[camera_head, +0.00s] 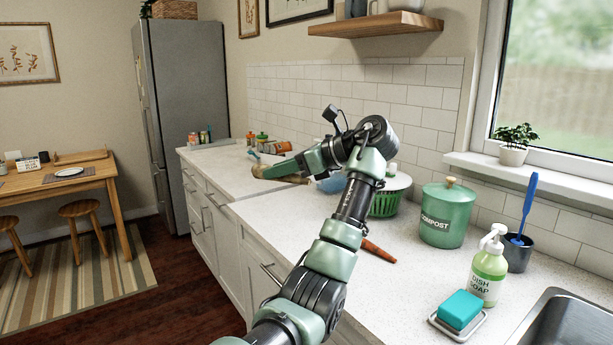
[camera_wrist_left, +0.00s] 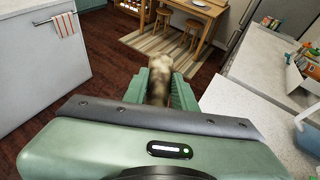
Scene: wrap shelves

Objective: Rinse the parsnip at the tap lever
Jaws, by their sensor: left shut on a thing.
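My left gripper (camera_head: 262,168) is above the counter's far stretch, its fingers pointing left in the head view. It is shut on a pale tan, brown-mottled thing that looks like the parsnip (camera_wrist_left: 159,80). In the left wrist view the parsnip sits between the two green fingers (camera_wrist_left: 160,88) and reaches out past their tips. In the head view a tan part of it (camera_head: 294,179) shows just below the gripper. The steel sink (camera_head: 569,318) is cut off at the lower right corner. The tap and its lever are not in view. My right gripper is not in view.
Dish soap (camera_head: 488,268), a blue sponge (camera_head: 460,309) and a brush holder (camera_head: 518,252) stand by the sink. A shelf (camera_head: 377,25) hangs above.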

